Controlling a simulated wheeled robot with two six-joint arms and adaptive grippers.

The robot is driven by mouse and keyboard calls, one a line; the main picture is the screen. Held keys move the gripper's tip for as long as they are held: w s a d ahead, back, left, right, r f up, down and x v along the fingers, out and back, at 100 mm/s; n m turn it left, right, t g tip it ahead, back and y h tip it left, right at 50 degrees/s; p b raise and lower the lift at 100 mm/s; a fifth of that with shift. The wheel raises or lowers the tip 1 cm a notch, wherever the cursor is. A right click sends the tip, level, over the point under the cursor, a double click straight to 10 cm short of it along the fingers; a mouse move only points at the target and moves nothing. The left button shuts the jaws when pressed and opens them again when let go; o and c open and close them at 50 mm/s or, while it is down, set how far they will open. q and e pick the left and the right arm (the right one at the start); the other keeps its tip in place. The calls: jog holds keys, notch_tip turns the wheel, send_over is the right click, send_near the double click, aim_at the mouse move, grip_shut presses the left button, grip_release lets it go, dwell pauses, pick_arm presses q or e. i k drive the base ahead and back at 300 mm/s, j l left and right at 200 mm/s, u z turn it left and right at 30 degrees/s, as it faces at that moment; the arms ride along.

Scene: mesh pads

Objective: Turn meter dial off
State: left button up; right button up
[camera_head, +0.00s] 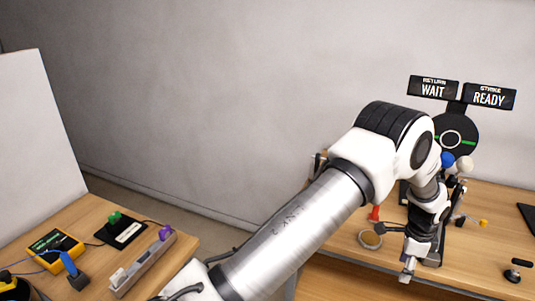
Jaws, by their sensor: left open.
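A yellow meter (56,248) with a dark face and green markings lies on the left wooden table. Its dial is too small to make out. A blue upright piece (69,264) stands at its near right edge, and a thin blue lead runs beside it. My left arm reaches across the middle to the right-hand table. My left gripper (396,252) points down there with its fingers apart, far to the right of the meter. I see nothing held between the fingers. My right gripper is not in view.
A green-topped block on a dark pad (119,232) and a grey bar with a purple knob (142,264) lie right of the meter. A gap separates the tables. WAIT (433,89) and READY (489,96) signs stand behind my gripper. A red piece (374,214) is near it.

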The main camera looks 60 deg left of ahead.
aim_at(58, 245)
jog(key=i+j+z, duration=0.1)
jog(key=j+z, duration=0.35)
jog(key=j+u, duration=0.1)
jog(key=u, duration=0.35)
jog(key=j+u, duration=0.1)
jog(key=u, duration=0.35)
jog(key=j+u, duration=0.15)
jog(key=u, duration=0.35)
jog(key=j+u, duration=0.15)
jog(key=u, duration=0.3)
jog(key=j+u, duration=0.2)
jog(key=u, duration=0.2)
jog(key=j+u, duration=0.2)
jog(key=u, duration=0.25)
jog(key=j+u, duration=0.2)
jog(key=u, duration=0.2)
jog(key=i+l, duration=0.05)
